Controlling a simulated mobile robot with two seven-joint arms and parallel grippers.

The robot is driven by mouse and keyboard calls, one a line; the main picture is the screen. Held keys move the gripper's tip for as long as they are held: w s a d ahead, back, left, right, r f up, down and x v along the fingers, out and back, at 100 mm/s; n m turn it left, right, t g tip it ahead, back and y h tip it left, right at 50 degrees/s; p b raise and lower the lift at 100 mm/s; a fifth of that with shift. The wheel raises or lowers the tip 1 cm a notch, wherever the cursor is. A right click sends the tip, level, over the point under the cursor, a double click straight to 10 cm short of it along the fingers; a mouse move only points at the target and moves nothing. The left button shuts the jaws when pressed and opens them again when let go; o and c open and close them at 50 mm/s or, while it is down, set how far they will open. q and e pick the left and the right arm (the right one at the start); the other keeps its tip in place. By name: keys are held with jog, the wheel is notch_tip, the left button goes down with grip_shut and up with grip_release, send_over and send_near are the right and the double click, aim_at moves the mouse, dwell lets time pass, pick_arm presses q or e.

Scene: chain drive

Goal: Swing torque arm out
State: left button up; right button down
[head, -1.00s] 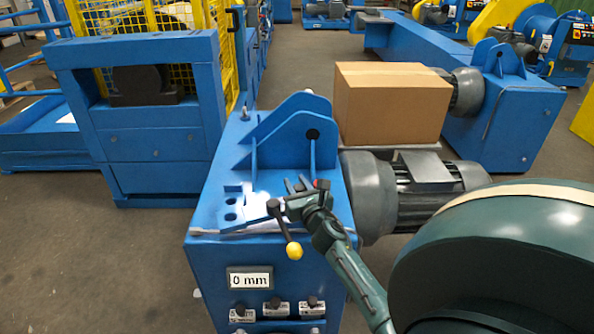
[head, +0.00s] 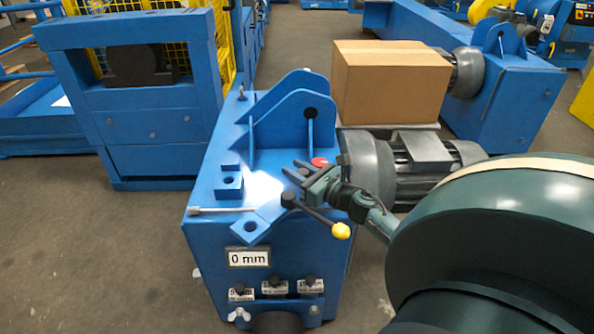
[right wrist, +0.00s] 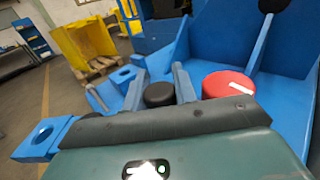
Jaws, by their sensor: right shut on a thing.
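The torque arm (head: 256,224) is a flat blue bar with a hole near its end. It lies across the front of the blue machine top, its holed end reaching past the front edge. That end also shows at the left of the right wrist view (right wrist: 42,136). My right gripper (head: 303,171) is low over the machine top. In the right wrist view its fingers stand either side of a black round knob (right wrist: 160,93), and it is shut on this. A black lever with a yellow knob (head: 340,231) points front right. My left gripper is out of view.
A red cap (head: 320,162) sits just behind my right gripper. A blue holed block (head: 229,182) and a grey rod (head: 222,210) are to the left. The upright blue bracket (head: 280,125) stands behind. A motor (head: 420,165) and a cardboard box (head: 390,85) are to the right.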

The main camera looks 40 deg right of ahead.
jog(key=c, duration=1.4)
grip_release()
jog(key=shift+s, duration=0.1)
jog(key=s, duration=0.4)
jog(key=s+d, duration=0.1)
jog(key=s, duration=0.8)
jog(key=shift+d, duration=0.25)
